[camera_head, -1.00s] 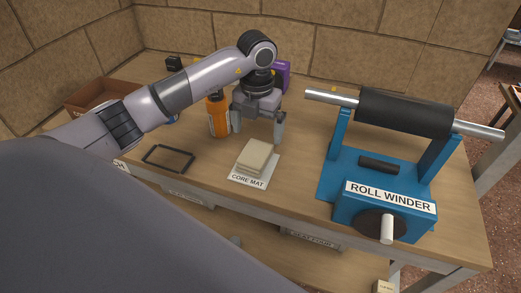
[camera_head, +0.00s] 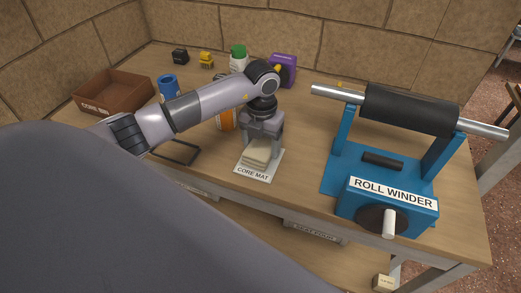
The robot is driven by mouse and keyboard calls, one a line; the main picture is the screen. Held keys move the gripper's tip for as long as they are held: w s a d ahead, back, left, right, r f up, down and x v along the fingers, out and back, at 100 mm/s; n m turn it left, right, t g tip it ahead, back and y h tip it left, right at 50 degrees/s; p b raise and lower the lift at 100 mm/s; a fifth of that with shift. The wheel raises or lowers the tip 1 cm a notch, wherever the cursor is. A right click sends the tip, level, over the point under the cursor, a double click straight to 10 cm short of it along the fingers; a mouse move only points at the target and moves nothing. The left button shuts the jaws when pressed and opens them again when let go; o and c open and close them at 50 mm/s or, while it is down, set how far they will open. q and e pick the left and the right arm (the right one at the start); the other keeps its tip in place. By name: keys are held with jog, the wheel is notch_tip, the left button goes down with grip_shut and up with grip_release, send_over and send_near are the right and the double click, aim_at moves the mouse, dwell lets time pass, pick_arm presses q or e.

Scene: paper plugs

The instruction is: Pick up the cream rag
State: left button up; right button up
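The cream rag (camera_head: 257,154), a folded stack of pale layers, lies on the white core mat (camera_head: 252,175) near the table's front edge. My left gripper (camera_head: 260,146) points down right over the rag, with its fingers low at the rag's left and right sides. The fingers look apart; whether they touch the cloth I cannot tell. The gripper hides the rag's back part. My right gripper is out of view.
The blue roll winder (camera_head: 385,185) with its black roller stands to the right. An orange container (camera_head: 225,120) is close behind my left gripper. A black frame (camera_head: 180,152) lies left of the mat. A brown box (camera_head: 113,92), blue cup (camera_head: 168,87) and purple box (camera_head: 284,68) stand farther back.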

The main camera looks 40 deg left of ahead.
aim_at(262, 145)
pick_arm(q)
jog(key=shift+r, duration=0.1)
notch_tip(262, 145, up, 20)
jog(key=shift+p, duration=0.35)
dwell(0.4)
jog(key=shift+o, duration=1)
jog(key=shift+c, duration=0.5)
